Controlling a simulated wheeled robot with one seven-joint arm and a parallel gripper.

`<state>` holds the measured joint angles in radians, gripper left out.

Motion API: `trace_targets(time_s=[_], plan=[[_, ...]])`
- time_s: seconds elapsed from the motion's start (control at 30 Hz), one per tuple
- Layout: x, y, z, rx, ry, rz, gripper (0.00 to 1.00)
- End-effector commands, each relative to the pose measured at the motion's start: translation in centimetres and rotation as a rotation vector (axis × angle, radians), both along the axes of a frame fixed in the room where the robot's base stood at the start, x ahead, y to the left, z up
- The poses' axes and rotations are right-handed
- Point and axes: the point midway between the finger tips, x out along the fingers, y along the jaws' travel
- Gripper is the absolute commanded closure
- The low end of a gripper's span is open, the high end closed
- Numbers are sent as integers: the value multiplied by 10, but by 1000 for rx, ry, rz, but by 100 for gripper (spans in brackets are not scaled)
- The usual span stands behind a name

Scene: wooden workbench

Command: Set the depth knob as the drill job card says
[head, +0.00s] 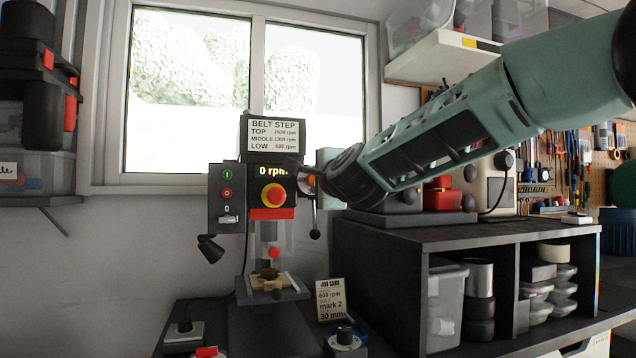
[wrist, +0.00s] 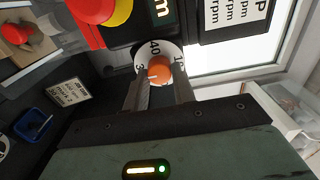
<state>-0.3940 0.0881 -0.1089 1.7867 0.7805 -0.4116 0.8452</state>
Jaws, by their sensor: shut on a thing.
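The drill press (head: 268,225) stands left of centre in the head view, with a display reading 0 rpm. The job card (head: 331,300) leans at its lower right and reads 600 rpm, mark 2, 30 mm; it also shows in the wrist view (wrist: 70,92). My gripper (wrist: 161,82) is shut on the knob, one finger each side.
A red stop button (head: 273,195) on yellow is close left of my gripper. A switch box (head: 227,198) and belt-step sign (head: 275,133) are nearby. A wood piece (head: 268,282) lies on the drill table. Dark shelving (head: 455,240) stands at right.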

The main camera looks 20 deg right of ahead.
Motion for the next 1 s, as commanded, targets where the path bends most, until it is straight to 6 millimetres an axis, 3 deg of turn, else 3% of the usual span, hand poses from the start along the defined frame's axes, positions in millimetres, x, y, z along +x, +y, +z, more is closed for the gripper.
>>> trace_targets(time_s=[0.17,0.2,0.27,0.67,0.77,1.0], plan=[[0,0,0,-1,1,0,97],[0,0,0,-1,1,0,66],[0,0,0,-1,1,0,52],[-8,0,1,0,-1,1,52],[-23,0,0,1,-1,2,52],[-78,0,1,1,-2,2,52]])
